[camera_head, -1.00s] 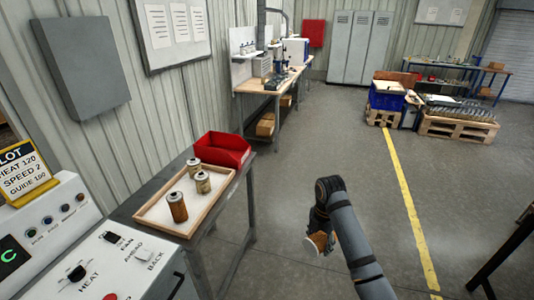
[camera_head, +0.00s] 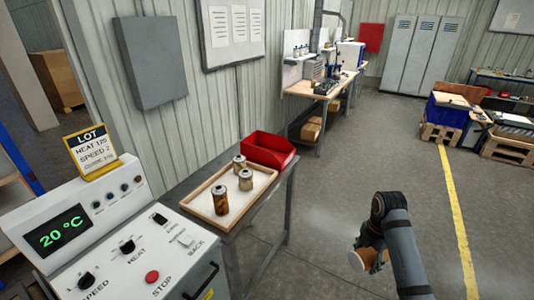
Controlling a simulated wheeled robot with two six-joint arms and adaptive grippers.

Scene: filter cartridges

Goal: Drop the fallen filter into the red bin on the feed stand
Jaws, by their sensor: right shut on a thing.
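The red bin (camera_head: 268,150) stands at the far end of the feed stand (camera_head: 262,222), behind a wooden tray. My right gripper (camera_head: 368,256) is shut on the fallen filter (camera_head: 357,261), an orange-brown cylinder with a pale end face turned to the left. It holds the filter tilted, over the floor to the right of the stand and apart from the bin. The gripper fingers are partly hidden by my arm. My left gripper is not in view.
A wooden tray (camera_head: 207,217) with a few upright filters (camera_head: 246,179) sits on the stand. A control panel (camera_head: 133,250) with knobs and a display stands at the left front. Grey floor is free right of the stand, up to a yellow line (camera_head: 456,220).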

